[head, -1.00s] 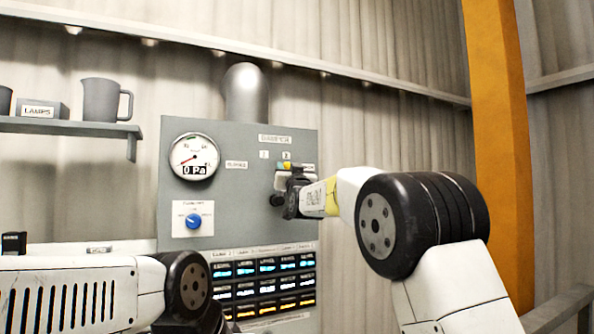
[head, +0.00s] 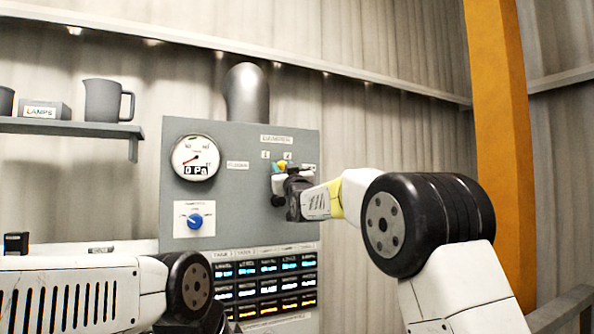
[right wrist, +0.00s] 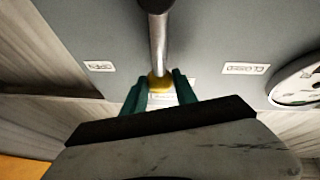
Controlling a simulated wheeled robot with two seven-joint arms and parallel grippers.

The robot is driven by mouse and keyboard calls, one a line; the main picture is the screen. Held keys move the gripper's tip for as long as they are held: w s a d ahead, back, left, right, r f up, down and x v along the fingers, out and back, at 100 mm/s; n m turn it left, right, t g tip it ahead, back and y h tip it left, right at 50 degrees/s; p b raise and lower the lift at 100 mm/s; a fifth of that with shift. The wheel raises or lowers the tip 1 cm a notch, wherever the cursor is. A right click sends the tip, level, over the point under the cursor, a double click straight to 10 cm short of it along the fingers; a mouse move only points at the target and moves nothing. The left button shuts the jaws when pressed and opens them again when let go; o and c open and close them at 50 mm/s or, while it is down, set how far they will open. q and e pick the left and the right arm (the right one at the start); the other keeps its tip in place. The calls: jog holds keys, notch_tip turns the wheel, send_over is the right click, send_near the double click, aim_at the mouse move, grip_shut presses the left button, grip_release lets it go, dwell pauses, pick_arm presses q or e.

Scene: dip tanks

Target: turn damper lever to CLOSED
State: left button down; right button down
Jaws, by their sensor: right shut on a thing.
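The damper lever (right wrist: 158,45) is a metal shaft with a yellow band near its end. In the right wrist view the green fingers of my right gripper (right wrist: 159,92) are shut around that yellow part. In the head view my right gripper (head: 281,170) is at the grey panel, below the damper label (head: 276,139), and hides most of the lever. The CLOSED label (right wrist: 245,68) is to the right of the lever in the right wrist view and to its left in the head view (head: 237,165). My left gripper is not in view; only its arm shows at lower left.
A shelf (head: 70,126) with a jug (head: 107,100) is at left. An orange column (head: 500,120) stands at right.

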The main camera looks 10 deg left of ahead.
jog(key=a+n+y, duration=0.1)
jog(key=n, duration=0.1)
jog(key=s+n+g+y, duration=0.1)
jog(key=n, duration=0.1)
jog(key=a+n+y, duration=0.1)
jog(key=shift+s+a+f+n+g, duration=0.25)
jog(key=shift+s+a+n+g, duration=0.05)
jog(key=shift+s+a+n, duration=0.1)
jog(key=n, duration=0.1)
jog(key=n+y, duration=0.1)
jog(key=a+g, duration=0.1)
jog(key=shift+s+f+n, duration=0.25)
jog(key=shift+s+n, duration=0.15)
jog(key=n+g, duration=0.1)
jog(key=s+a+f+n+y, duration=0.1)
jog(key=n, duration=0.1)
jog(key=shift+a+g+y, duration=0.25)
jog(key=shift+g+y, duration=0.05)
jog(key=shift+g, duration=0.1)
jog(key=shift+s+a+f+n+g+y, duration=0.2)
jog(key=shift+a+f+n+g, duration=0.15)
jog(key=shift+n, duration=0.5)
jog(key=shift+s+a+f+n+g+y, duration=0.15)
jog(key=shift+a+f+n+g+y, duration=0.15)
jog(key=shift+n, duration=0.55)
jog(key=c, duration=1)
grip_release()
